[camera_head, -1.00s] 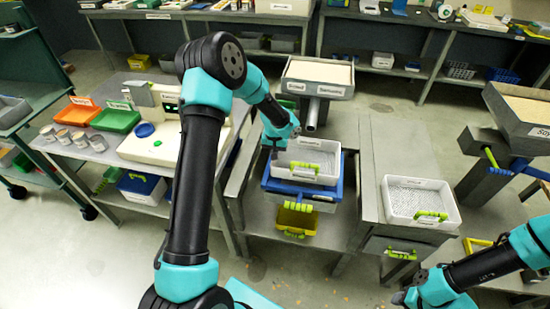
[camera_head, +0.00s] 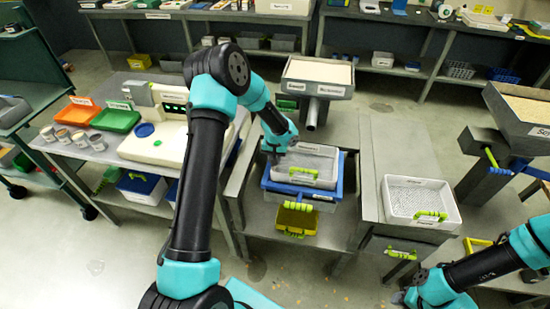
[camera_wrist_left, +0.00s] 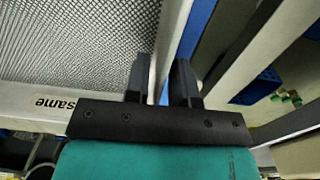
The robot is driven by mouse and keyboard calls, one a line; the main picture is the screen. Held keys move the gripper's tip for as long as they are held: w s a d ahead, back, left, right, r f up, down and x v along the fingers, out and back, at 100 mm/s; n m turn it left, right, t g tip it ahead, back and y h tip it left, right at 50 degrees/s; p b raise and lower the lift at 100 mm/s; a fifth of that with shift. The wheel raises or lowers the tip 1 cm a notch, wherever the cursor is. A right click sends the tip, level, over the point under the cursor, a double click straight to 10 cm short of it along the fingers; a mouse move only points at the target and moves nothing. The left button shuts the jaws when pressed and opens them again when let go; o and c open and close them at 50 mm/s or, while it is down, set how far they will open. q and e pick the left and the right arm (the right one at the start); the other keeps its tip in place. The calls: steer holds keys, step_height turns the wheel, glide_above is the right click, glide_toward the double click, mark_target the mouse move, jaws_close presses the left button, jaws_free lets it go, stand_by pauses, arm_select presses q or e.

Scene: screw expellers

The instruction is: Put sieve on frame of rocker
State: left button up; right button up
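The sieve (camera_head: 322,160) is a light tray with a mesh floor and a green handle. In the head view it sits level inside the blue frame of the rocker (camera_head: 337,188). My left gripper (camera_head: 272,155) is at the sieve's left side. In the left wrist view its fingers (camera_wrist_left: 161,82) stand apart on either side of the sieve's side wall. A blue strip shows between the wall and one finger, so they look open. The mesh (camera_wrist_left: 75,40) fills the upper left there. My right gripper (camera_head: 400,298) is at the bottom right, its fingers unclear.
Another white mesh tray (camera_head: 420,197) with a green handle is on the table to the right. A yellow box (camera_head: 296,220) is below the rocker. A hopper (camera_head: 317,75) stands behind. A bench with orange (camera_head: 76,114) and green (camera_head: 115,120) trays is left.

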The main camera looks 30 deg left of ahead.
arm_select(q)
steer(key=shift+o, duration=0.5)
step_height(320, 180, up, 12)
steer(key=shift+r, duration=0.15)
stand_by(0.7)
